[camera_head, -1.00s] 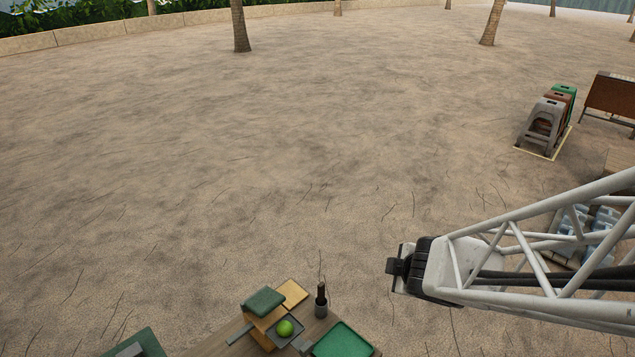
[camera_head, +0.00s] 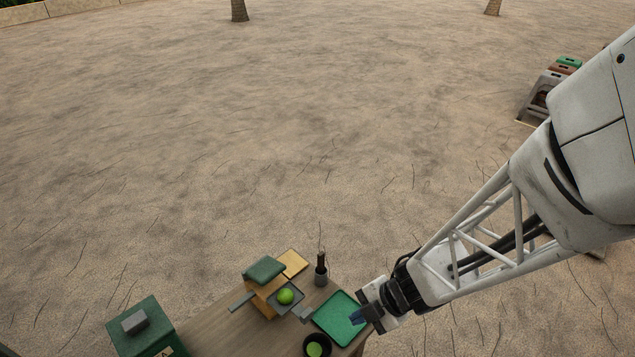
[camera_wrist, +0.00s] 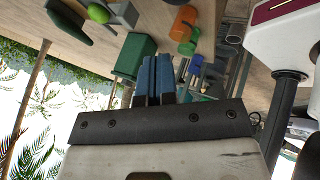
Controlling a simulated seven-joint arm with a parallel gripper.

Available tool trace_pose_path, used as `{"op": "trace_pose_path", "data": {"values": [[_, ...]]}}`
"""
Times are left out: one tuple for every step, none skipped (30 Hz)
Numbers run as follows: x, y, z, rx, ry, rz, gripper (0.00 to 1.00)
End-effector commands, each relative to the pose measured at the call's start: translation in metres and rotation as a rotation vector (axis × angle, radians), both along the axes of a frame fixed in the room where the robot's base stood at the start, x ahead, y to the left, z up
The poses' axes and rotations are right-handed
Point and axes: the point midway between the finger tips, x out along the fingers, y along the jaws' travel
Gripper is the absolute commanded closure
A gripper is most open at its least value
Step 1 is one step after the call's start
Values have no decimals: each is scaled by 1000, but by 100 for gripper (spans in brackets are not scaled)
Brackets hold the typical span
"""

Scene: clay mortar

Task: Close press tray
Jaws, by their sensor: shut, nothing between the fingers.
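The press (camera_head: 262,283) stands on the wooden table, with a dark green top block over an orange-brown body. Its small dark tray (camera_head: 291,302) sticks out to the right, with a bright green lime-like ball (camera_head: 285,296) on it. A grey handle-like bar (camera_head: 241,302) sticks out to the left. My gripper (camera_head: 358,318) is over the right part of the green flat tray, to the right of the press tray and apart from it. In the wrist view its blue fingers (camera_wrist: 156,75) are together and hold nothing.
A dark cup with a pestle-like tool (camera_head: 321,270) stands behind the green flat tray (camera_head: 336,323). A black bowl (camera_head: 306,348) with green contents is at the front. A tan board (camera_head: 293,261) lies behind the press. A green box (camera_head: 140,318) stands at the left.

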Motion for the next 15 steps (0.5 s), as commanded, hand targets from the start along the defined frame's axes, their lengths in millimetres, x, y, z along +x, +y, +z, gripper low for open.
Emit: {"op": "trace_pose_path", "data": {"values": [[0,0,0,0,0,0,100],[0,0,0,-1,0,0,100],[0,0,0,-1,0,-1,100],[0,0,0,0,-1,-2,100],[0,0,0,0,-1,-2,100],[0,0,0,0,-1,-2,100],[0,0,-1,0,-1,-2,100],[0,1,-1,0,-1,-2,100],[1,1,-2,0,-1,-2,100],[1,2,-2,0,-1,-2,100],[1,2,-3,0,-1,-2,100],[1,3,-5,0,-1,-2,100],[1,4,-6,0,0,-2,100],[1,5,-7,0,0,-2,100],[1,7,-9,-1,1,-2,100]]}}
